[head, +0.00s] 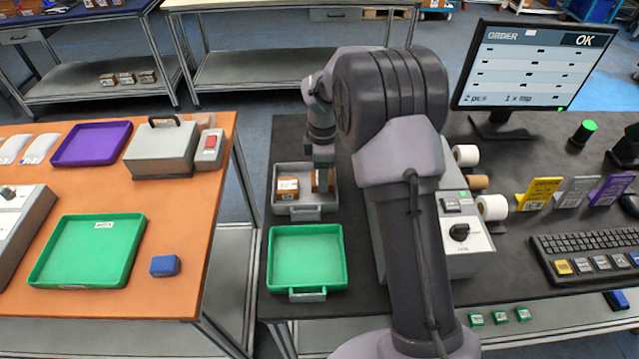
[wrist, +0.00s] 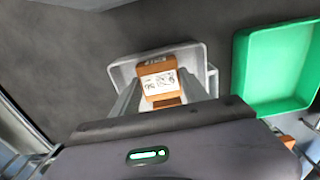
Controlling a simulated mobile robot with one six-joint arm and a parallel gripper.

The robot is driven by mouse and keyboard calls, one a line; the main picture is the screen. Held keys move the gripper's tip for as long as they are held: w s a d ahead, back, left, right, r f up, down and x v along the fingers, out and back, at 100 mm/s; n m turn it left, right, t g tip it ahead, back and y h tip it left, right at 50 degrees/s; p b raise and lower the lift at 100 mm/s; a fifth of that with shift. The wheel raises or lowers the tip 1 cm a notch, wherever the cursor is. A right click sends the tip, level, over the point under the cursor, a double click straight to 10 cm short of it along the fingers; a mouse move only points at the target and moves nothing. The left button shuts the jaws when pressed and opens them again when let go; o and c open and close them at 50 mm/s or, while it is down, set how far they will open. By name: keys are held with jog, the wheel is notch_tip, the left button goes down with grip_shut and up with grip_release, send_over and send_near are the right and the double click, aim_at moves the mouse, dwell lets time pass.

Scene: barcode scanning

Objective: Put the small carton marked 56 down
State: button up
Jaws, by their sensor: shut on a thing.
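My gripper (head: 321,176) points down at the right side of a shallow grey tray (head: 305,212) in the head view. It is shut on a small brown carton (head: 318,184), partly hidden by the fingers. In the wrist view, the carton (wrist: 159,84) sits between the two fingers, and a white label faces the camera. I cannot read its number. The grey tray (wrist: 122,74) lies behind it. The held carton is at or just above the tray floor; I cannot tell if it touches. Another small brown carton (head: 287,185) with white labels lies in the tray's left half.
An empty green tray (head: 307,258) lies nearer than the grey tray, and also shows in the wrist view (wrist: 275,68). A grey control box (head: 468,235) and label rolls (head: 492,207) stand to the right. An orange table (head: 185,215) is across a gap to the left.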

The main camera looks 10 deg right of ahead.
notch_tip(320, 180, down, 3)
jog(key=shift+r+b, duration=0.1)
jog(key=shift+b, duration=0.2)
jog(key=shift+r, duration=0.15)
jog(key=o, duration=1.5)
